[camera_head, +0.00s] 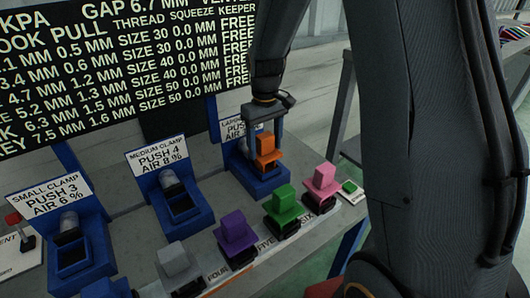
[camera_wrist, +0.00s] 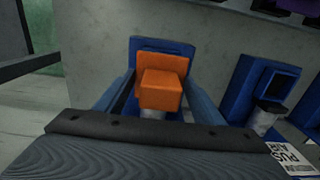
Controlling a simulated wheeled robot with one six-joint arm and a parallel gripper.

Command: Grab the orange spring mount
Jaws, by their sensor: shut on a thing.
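The orange spring mount (camera_head: 266,151) is a blocky orange piece with a smaller block on top. It is at the large clamp (camera_head: 268,184), a blue fixture at the back right of the bench. My gripper (camera_head: 266,148) points down from above with its two fingers on either side of the mount, shut on it. In the wrist view the orange mount (camera_wrist: 162,85) sits between the two blue-grey fingers (camera_wrist: 160,98), with blue fixture behind it. Whether the mount touches the fixture's floor is hidden.
Medium clamp (camera_head: 182,203) and small clamp (camera_head: 72,245) stand to the left. A front row holds grey (camera_head: 174,260), purple (camera_head: 236,233), green (camera_head: 284,204) and pink (camera_head: 322,183) mounts on dark stands. A dark text board (camera_head: 120,70) stands behind.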

